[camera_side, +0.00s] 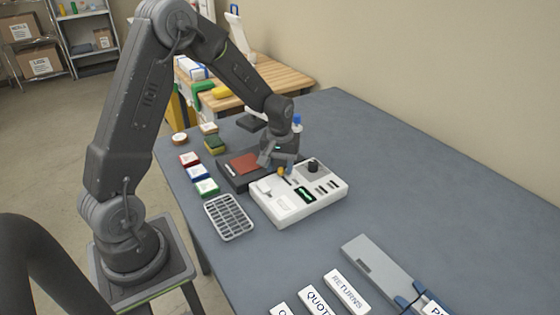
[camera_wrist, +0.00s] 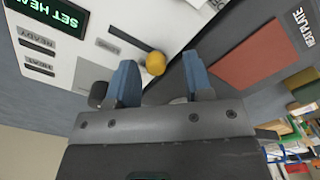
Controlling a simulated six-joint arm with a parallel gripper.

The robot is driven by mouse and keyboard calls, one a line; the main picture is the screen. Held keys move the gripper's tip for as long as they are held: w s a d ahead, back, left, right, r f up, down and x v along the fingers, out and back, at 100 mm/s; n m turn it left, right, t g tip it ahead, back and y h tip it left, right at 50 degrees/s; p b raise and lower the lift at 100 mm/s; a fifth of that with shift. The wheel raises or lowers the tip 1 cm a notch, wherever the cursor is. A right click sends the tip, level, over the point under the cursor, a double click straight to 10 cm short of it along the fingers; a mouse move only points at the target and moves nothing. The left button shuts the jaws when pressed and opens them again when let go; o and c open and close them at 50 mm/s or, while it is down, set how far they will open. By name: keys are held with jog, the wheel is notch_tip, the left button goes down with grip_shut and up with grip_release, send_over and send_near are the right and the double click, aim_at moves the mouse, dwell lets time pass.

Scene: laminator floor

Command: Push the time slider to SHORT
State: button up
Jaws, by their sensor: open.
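The white control box (camera_side: 297,204) stands on the grey table. A yellow round knob (camera_wrist: 155,63), apparently the time slider's, sits at one end of a dark slot (camera_wrist: 130,45) in the box's top in the wrist view. It shows small and orange-yellow in the side view (camera_side: 281,171). My gripper (camera_side: 276,160) is low over the box's back edge. In the wrist view its two blue fingers (camera_wrist: 160,75) are apart, with the knob just beyond and between their tips. I cannot tell whether they touch it. No SHORT label is readable.
A green display (camera_wrist: 58,14) reads SET HEAT, cut off. A black dial (camera_side: 312,166) rises from the box. The reddish heat plate (camera_side: 246,163) lies behind it, left. A grey grid tray (camera_side: 229,217) and small coloured blocks (camera_side: 198,174) sit left.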

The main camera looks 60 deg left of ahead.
aim_at(280, 168)
notch_tip(280, 168, up, 14)
dwell(0.5)
jog(key=s+d+r+m+t, duration=0.2)
jog(key=s+d+r+m, duration=0.1)
jog(key=s+d, duration=0.4)
jog(key=s+d+r+m+t, duration=0.3)
jog(key=s+d+m, duration=0.3)
jog(key=s, duration=0.7)
jog(key=shift+d+r+t, duration=0.3)
jog(key=shift+d+r, duration=0.05)
jog(key=shift+d, duration=0.1)
